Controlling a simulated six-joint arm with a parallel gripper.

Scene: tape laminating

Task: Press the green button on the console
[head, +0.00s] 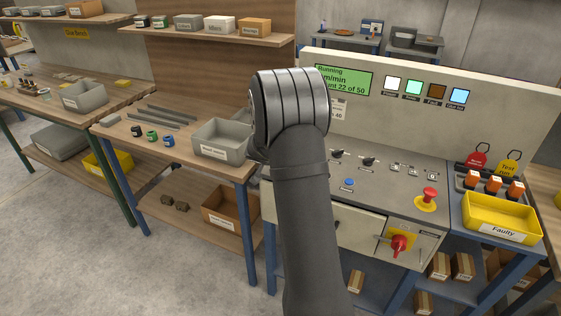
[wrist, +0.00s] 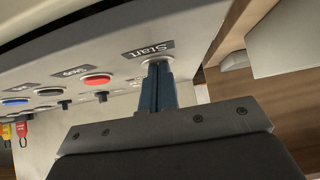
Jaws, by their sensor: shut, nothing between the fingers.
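The console (head: 385,192) stands on the right in the head view, and my arm covers its left part. In the wrist view, my gripper (wrist: 158,66) is shut and empty, its fingertips at a button with a pale rim (wrist: 150,61) beside the "Start" label (wrist: 148,50). The fingers hide the button's cap, so I see no green on it. I cannot tell whether the tips press it or only touch it. A red button (wrist: 97,80) sits to its left. My gripper is hidden behind my arm in the head view.
The green display (head: 342,80) reads "Running" and "22 of 50". A blue button (head: 349,183), a red mushroom button (head: 429,195) and a red rotary switch (head: 399,245) are on the console. A yellow "Faulty" bin (head: 502,230) stands at right, a grey bin (head: 222,142) at left.

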